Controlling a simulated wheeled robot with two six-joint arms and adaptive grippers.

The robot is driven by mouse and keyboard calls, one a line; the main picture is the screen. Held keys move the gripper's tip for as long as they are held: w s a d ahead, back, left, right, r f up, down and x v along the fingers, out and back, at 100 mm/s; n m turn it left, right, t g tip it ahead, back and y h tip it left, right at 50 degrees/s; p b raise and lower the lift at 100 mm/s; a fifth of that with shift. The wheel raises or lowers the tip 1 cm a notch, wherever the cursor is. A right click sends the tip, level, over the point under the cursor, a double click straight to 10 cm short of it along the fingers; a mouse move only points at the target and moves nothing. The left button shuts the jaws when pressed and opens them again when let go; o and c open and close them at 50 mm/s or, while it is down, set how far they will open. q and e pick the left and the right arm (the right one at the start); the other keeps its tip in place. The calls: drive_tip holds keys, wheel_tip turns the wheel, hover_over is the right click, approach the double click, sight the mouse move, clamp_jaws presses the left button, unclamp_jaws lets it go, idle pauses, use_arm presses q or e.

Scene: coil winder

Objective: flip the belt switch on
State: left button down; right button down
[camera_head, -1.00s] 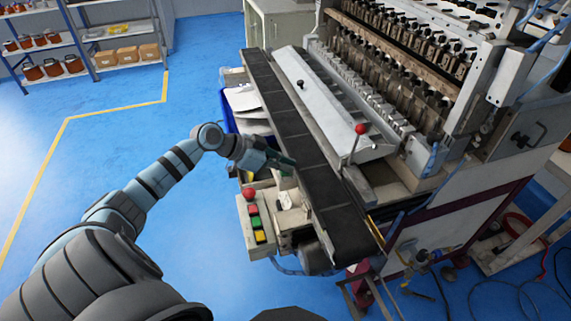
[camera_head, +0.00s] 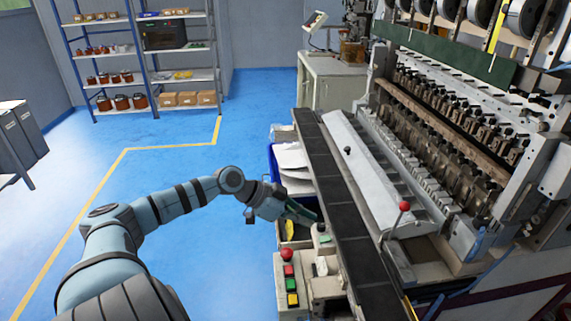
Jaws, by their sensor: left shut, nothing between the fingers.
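The black conveyor belt (camera_head: 340,205) runs along the front of the coil winder (camera_head: 450,130). A control box (camera_head: 281,297) with a red mushroom button (camera_head: 287,254) and red, green and yellow push buttons stands at the belt's near left side. Next to it is a small pale upright part (camera_head: 321,266); I cannot tell whether it is the belt switch. My left gripper (camera_head: 309,217) is shut and empty, at the belt's left edge beyond the control box. A small dark and green part (camera_head: 323,236) shows just below its tips; contact is unclear. My right gripper is not in view.
A red-knobbed lever (camera_head: 404,207) rises right of the belt. A blue bin (camera_head: 275,172) with pale sheets stands left of the belt. Shelves (camera_head: 180,50) stand at the back. The blue floor (camera_head: 190,260) at left is clear.

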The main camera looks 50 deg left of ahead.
use_arm(q)
drive_tip(key=p+v, duration=0.6)
drive_tip(key=shift+f+p, duration=0.15)
drive_tip(key=shift+p, duration=0.25)
